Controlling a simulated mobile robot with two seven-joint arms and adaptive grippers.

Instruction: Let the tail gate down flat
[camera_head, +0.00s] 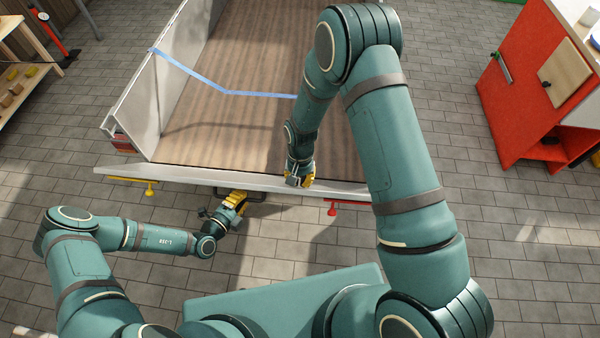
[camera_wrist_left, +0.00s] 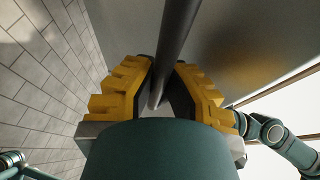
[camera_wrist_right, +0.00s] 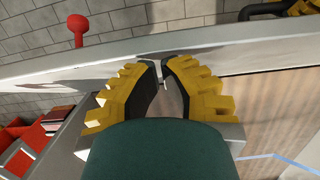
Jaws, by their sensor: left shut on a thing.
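The tail gate (camera_head: 340,186) stands about upright across the near end of the trailer bed; the head view shows mainly its top edge, and that edge also crosses the right wrist view (camera_wrist_right: 250,32). A yellow latch handle (camera_head: 148,187) sits at its left and a red one (camera_head: 334,207) at its right. A dark bar handle (camera_wrist_left: 176,40) is on its outer face. My left gripper (camera_head: 238,203) is shut on this bar. My right gripper (camera_head: 299,181) is at the gate's top edge; its fingertips (camera_wrist_right: 162,63) nearly meet, with nothing clearly between them.
The trailer bed (camera_head: 240,60) has a blue strap (camera_head: 195,77) across it and a pale side wall (camera_head: 150,95) at left. A red cabinet (camera_head: 515,90) stands at the right, shelves (camera_head: 25,60) at the far left. Paved floor (camera_head: 500,260) around the gate is mostly clear.

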